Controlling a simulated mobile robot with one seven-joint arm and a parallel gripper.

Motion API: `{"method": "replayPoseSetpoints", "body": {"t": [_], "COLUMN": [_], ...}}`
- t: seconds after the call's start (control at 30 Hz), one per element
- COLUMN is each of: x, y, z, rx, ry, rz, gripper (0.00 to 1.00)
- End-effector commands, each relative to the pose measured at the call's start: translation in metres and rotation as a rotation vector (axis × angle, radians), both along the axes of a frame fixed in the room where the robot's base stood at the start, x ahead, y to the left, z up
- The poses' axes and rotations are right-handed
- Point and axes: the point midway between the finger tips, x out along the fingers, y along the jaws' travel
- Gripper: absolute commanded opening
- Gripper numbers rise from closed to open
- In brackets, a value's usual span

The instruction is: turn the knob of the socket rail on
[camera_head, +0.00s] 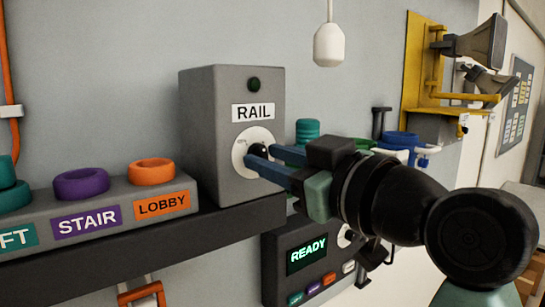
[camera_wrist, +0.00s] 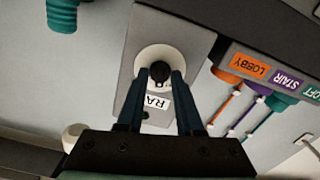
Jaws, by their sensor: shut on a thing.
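The socket rail control is a grey box (camera_head: 205,130) labelled RAIL, standing on a dark shelf. A dark, unlit round lamp (camera_head: 254,84) sits above its label. Below the label is a white round dial with a black knob (camera_head: 258,150) at its centre. My gripper (camera_head: 262,160) reaches in from the right with its blue fingers on either side of the knob, shut on it. In the wrist view the black knob (camera_wrist: 160,74) lies between the fingertips, and the RAIL label appears upside down. The fingers partly cover the dial.
A grey rail left of the box holds a purple ring (camera_head: 81,184) over STAIR and an orange ring (camera_head: 152,171) over LOBBY. A panel with a green READY display (camera_head: 307,254) is below my gripper. A white pendant (camera_head: 328,45) hangs above. A yellow bracket (camera_head: 415,70) holds horns at right.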

Motion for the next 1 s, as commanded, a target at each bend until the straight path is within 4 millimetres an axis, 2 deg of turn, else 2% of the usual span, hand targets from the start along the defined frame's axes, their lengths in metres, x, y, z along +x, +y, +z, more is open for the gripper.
{"method": "replayPoseSetpoints", "body": {"t": [0.7, 1.0], "x": [0.0001, 0.0000], "y": [0.0009, 0.0009], "z": [0.0001, -0.0004], "rx": [0.545, 0.720], "ry": [0.403, 0.530], "rz": [0.001, -0.001], "gripper": [0.00, 0.00]}}
